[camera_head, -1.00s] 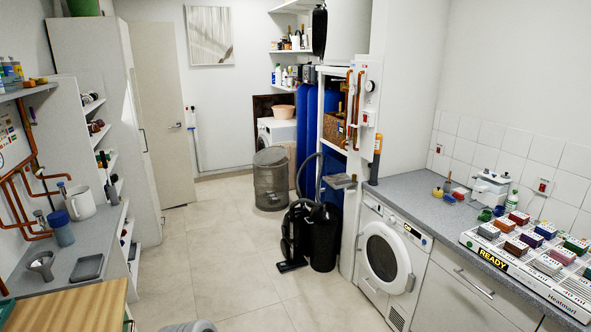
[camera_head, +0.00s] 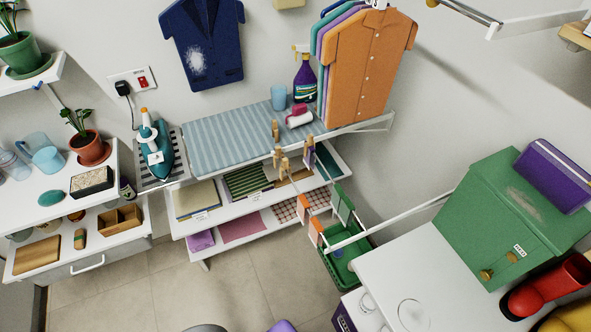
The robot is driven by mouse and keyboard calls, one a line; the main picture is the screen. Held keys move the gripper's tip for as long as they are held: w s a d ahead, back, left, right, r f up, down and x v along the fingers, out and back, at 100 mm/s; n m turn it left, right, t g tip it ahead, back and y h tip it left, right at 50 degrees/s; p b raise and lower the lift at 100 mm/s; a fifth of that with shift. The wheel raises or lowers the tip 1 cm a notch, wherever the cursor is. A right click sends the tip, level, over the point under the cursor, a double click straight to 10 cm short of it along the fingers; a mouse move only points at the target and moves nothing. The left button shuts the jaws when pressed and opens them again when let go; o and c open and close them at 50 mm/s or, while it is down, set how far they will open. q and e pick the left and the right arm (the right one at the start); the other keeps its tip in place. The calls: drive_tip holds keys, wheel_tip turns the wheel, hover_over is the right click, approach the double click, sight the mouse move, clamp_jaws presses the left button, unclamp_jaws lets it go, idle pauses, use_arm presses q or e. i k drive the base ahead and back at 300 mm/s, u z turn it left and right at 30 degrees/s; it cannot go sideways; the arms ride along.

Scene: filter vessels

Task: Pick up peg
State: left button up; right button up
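A small wooden peg (camera_head: 275,129) stands on the right part of the surface with the striped blue cover. More wooden pegs (camera_head: 282,161) show just past its front edge, and another peg (camera_head: 309,142) is to their right, above a small purple piece. At this size I cannot tell what each peg is clipped to. Neither of my grippers is in view.
A green basket (camera_head: 345,268) stands below right. A white table (camera_head: 395,285) and green box (camera_head: 500,225) are right. Floor is clear at left front.

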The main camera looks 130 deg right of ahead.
sight(286, 166)
drive_tip(key=z, duration=4.25)
drive_tip(key=k, duration=1.25)
drive_tip(key=u, duration=0.85)
drive_tip(key=i, duration=2.15)
drive_tip(key=z, duration=0.8)
